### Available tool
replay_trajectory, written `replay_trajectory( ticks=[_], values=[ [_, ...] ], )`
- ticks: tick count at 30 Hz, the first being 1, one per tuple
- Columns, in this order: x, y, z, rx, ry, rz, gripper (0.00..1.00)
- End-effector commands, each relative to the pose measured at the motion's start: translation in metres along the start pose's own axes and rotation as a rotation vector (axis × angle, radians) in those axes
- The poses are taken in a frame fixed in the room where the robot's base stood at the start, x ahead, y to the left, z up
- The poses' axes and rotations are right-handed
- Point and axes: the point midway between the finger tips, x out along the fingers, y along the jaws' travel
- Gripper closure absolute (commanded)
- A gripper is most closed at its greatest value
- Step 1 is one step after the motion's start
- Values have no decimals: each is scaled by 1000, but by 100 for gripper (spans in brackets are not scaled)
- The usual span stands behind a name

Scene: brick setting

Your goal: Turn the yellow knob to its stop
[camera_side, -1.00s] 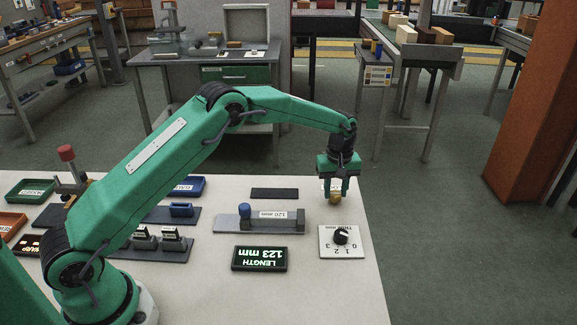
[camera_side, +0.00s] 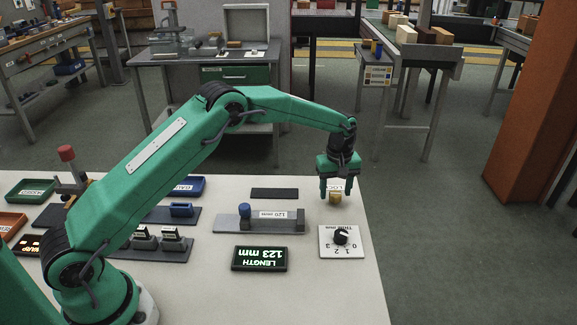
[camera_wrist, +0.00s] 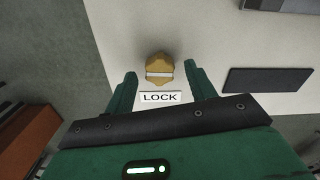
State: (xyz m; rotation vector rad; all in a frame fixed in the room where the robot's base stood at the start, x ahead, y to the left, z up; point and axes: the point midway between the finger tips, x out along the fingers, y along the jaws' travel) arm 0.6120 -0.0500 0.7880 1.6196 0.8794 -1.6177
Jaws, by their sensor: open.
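The yellow knob (camera_side: 335,198) sits on the white table near its right edge, with a LOCK label beside it. In the wrist view the yellow knob (camera_wrist: 159,69) is rounded with a pale bar across it, and it lies between and just beyond the fingertips. My gripper (camera_side: 336,191) points down over the knob with its fingers apart. In the wrist view the fingers of my gripper (camera_wrist: 159,72) stand on either side, with gaps to the knob. I cannot tell how far above the table the fingertips are.
A white dial plate (camera_side: 328,249) with a black knob lies in front. A grey slide gauge (camera_side: 262,226) with a blue knob and a LENGTH display (camera_side: 260,259) are to the left. A dark flat bar (camera_side: 274,193) lies behind the gauge. The table's right edge is close.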

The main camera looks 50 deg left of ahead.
Motion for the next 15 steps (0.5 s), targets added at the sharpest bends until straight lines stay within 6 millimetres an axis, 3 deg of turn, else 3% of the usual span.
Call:
replay_trajectory(
  ticks=[8,15],
  values=[
    [-13,0,0,0,1,1,45],
    [-43,1,0,0,2,3,45]
  ],
)
